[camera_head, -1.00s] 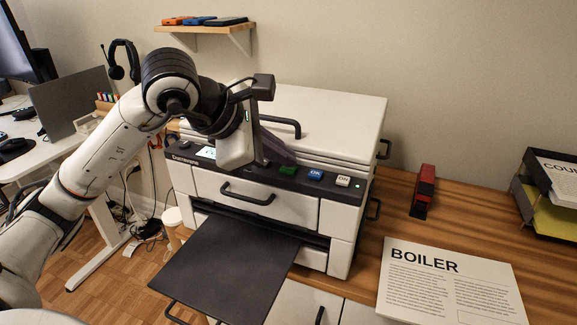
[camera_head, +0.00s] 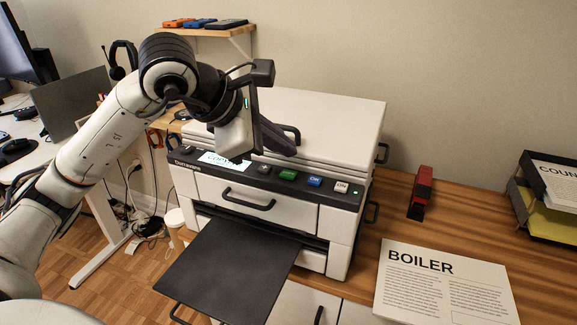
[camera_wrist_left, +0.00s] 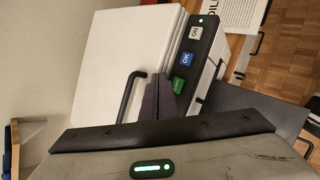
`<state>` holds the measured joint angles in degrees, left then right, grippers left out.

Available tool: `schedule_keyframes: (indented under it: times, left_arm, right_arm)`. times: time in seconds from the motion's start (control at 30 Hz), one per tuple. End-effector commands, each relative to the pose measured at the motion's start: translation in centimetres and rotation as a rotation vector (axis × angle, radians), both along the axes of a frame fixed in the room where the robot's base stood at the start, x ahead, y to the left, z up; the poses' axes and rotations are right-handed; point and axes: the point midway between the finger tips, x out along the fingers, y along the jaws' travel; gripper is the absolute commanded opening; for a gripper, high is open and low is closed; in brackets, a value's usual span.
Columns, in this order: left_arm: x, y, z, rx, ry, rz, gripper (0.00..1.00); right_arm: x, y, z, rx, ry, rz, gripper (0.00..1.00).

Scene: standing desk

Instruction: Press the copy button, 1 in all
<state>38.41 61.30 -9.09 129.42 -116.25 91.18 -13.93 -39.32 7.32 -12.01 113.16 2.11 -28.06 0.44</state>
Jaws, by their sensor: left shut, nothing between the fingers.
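The white copier (camera_head: 330,115) stands on the wooden desk with a dark control panel (camera_head: 300,179) along its front. The panel has a green button (camera_head: 288,175), a blue OK button (camera_head: 315,182) and a white ON button (camera_head: 341,187). The green one's label is too small to read. The lit display (camera_head: 226,160) shows text that seems to begin with COPY. My left gripper (camera_head: 291,149) is shut and empty, above and behind the panel, apart from the buttons. In the left wrist view its fingers (camera_wrist_left: 158,92) show beside the green button (camera_wrist_left: 179,86). My right gripper is not in view.
A dark output tray (camera_head: 230,265) juts out from the copier's front. A BOILER sheet (camera_head: 440,285), a red stapler (camera_head: 421,192) and a paper tray (camera_head: 545,195) are on the right. A lid handle (camera_wrist_left: 128,95) rises near my fingers.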

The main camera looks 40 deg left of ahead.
Motion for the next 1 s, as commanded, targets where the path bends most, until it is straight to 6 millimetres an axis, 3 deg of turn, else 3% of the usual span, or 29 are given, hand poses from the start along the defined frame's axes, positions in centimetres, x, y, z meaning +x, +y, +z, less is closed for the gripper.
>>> schedule_keyframes:
  times: [0.03,0.27,1.0]
  left_arm:
    - [0.0,0.0,1.0,0.000,0.000,0.000,0.00]
    - [0.0,0.0,3.0,0.000,0.000,0.000,0.00]
    - [0.0,0.0,2.9,0.000,0.001,-0.001,0.00]
  right_arm:
    - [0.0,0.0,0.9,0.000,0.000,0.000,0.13]
    - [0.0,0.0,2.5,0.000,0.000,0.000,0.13]
    - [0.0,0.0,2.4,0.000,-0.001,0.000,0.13]
